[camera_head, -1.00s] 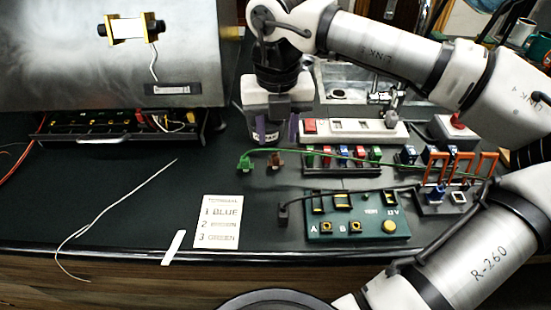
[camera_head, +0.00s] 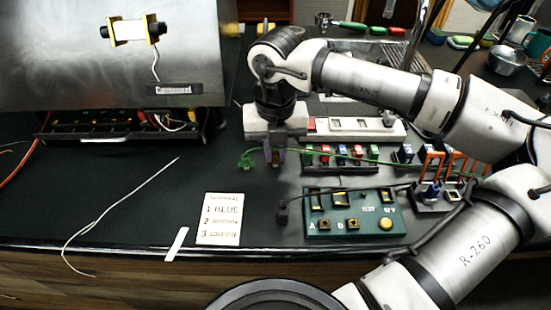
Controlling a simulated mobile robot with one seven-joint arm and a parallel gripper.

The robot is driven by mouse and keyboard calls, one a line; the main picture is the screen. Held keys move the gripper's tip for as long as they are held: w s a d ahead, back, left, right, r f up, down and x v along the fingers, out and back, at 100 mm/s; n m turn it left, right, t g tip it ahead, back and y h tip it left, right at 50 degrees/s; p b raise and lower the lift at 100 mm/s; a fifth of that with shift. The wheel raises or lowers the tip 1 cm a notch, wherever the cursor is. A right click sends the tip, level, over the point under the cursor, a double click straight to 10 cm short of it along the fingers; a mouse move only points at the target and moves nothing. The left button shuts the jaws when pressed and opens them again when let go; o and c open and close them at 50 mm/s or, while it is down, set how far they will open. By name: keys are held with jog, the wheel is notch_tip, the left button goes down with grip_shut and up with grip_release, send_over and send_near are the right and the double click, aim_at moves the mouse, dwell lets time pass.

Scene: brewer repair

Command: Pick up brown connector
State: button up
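The brown connector (camera_head: 268,143) is at the middle of the black bench, just right of the green connector (camera_head: 246,160). It is mostly hidden by my gripper. My gripper (camera_head: 274,156) points down at the bench, its two purple-grey fingers close together on either side of the brown connector. It looks shut on the connector, low at the bench top.
The green connector's cable runs right past a rack of coloured blocks (camera_head: 341,158). A green test board (camera_head: 353,222) stands front right, with a white label card (camera_head: 220,218) to its left. An open drawer (camera_head: 120,128) lies back left. Bench left of the card is mostly clear.

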grip_shut()
jog(key=shift+r, duration=0.15)
